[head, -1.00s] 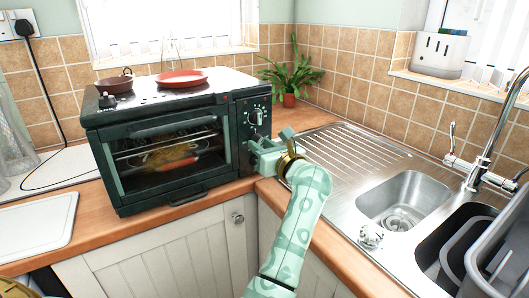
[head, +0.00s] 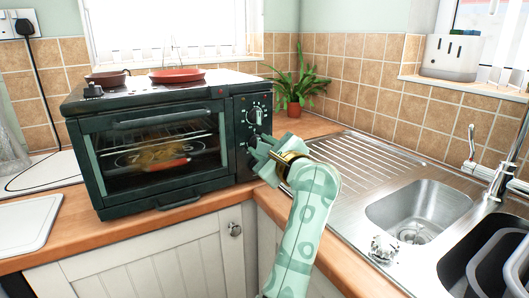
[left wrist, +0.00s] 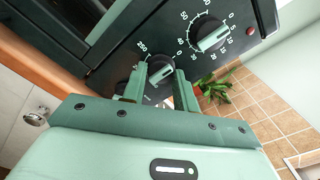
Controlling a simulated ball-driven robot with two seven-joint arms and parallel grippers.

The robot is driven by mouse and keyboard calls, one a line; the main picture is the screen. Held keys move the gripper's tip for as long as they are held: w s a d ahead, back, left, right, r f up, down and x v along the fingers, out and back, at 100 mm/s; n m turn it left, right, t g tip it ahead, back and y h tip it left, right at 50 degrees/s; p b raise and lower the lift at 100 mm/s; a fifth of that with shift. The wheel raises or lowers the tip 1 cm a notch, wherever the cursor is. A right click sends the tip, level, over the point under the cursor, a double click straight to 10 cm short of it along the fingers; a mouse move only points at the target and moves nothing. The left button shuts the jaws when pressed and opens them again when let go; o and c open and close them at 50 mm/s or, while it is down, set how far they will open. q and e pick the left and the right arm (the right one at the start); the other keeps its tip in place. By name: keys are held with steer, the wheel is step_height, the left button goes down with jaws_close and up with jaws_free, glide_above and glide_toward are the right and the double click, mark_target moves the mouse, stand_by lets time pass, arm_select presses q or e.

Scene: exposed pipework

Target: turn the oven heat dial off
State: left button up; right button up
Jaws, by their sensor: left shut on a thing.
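The dark green oven (head: 155,150) stands on the counter with its control panel at its right side. Its heat dial (left wrist: 160,72), marked up to 250, is the lower one on the panel in the left wrist view. Its pointer bar is tilted, not lined up with the 0 mark. My left gripper (head: 257,150) is at the panel; in the left wrist view its two fingers (left wrist: 158,86) are closed about the heat dial's bar. The fingers partly hide the dial and its scale. My right gripper is in neither view.
A potted plant (head: 294,92) stands behind, right of the oven. A steel sink (head: 420,210) lies to the right. Two pans (head: 177,76) rest on the oven top.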

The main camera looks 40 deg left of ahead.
arm_select(q)
steer(key=shift+f, duration=0.15)
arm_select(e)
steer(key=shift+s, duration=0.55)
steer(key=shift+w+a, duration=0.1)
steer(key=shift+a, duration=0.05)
arm_select(q)
steer(key=o, duration=1)
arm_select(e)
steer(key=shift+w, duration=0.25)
arm_select(q)
steer(key=shift+d, duration=0.1)
